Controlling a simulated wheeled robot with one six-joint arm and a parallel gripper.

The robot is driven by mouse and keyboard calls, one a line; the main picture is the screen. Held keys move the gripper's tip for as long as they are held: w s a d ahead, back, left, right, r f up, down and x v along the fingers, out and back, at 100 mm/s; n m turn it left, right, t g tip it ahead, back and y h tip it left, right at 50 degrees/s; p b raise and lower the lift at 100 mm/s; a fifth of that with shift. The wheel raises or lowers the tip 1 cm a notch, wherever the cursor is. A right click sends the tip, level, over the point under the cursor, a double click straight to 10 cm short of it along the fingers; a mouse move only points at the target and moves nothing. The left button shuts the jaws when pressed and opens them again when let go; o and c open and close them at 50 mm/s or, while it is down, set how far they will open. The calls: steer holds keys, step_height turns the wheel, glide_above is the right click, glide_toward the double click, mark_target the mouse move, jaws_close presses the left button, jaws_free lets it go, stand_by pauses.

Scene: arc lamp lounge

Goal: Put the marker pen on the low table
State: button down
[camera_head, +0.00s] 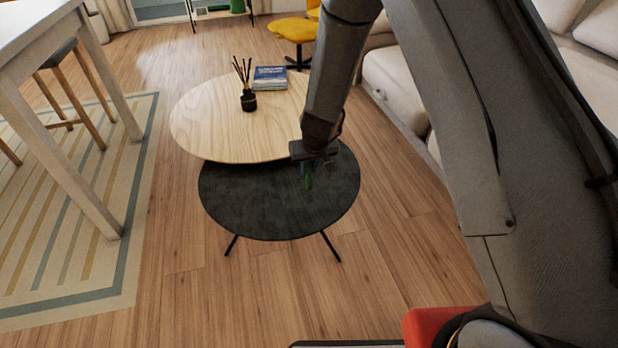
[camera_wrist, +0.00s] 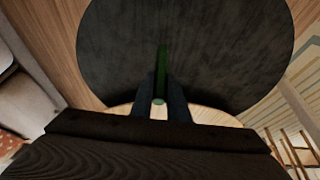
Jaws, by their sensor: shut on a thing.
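The marker pen (camera_head: 309,182) is green and hangs below my gripper (camera_head: 308,170) in the head view. In the wrist view the pen (camera_wrist: 162,65) stands out between the two fingers of my gripper (camera_wrist: 160,88), which is shut on it. A low table comes as two round tops: a dark one (camera_head: 260,215) in front and a pale wooden one (camera_head: 205,130) behind it. My gripper and the pen are over the right part of the dark top. The dark top (camera_wrist: 120,45) fills much of the wrist view. I cannot tell whether the pen touches it.
On the wooden top stand a dark reed diffuser (camera_head: 248,100) and a blue book (camera_head: 270,78). A pale sofa (camera_head: 395,85) is to the right. A white high table (camera_head: 85,190) on a striped rug (camera_head: 100,270) is at left. The dark top is otherwise clear.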

mark_target(310, 172)
steer(key=shift+f+b, duration=2)
steer(key=shift+b, duration=0.4)
steer(key=shift+f, duration=0.15)
steer(key=c, duration=1.7)
jaws_free()
steer(key=shift+r, duration=0.4)
steer(key=p+v, duration=0.7)
steer(key=v, duration=0.4)
steer(key=shift+s+d+r+p, duration=0.1)
steer(key=shift+s+r+p, duration=0.1)
steer(key=shift+r+p, duration=0.15)
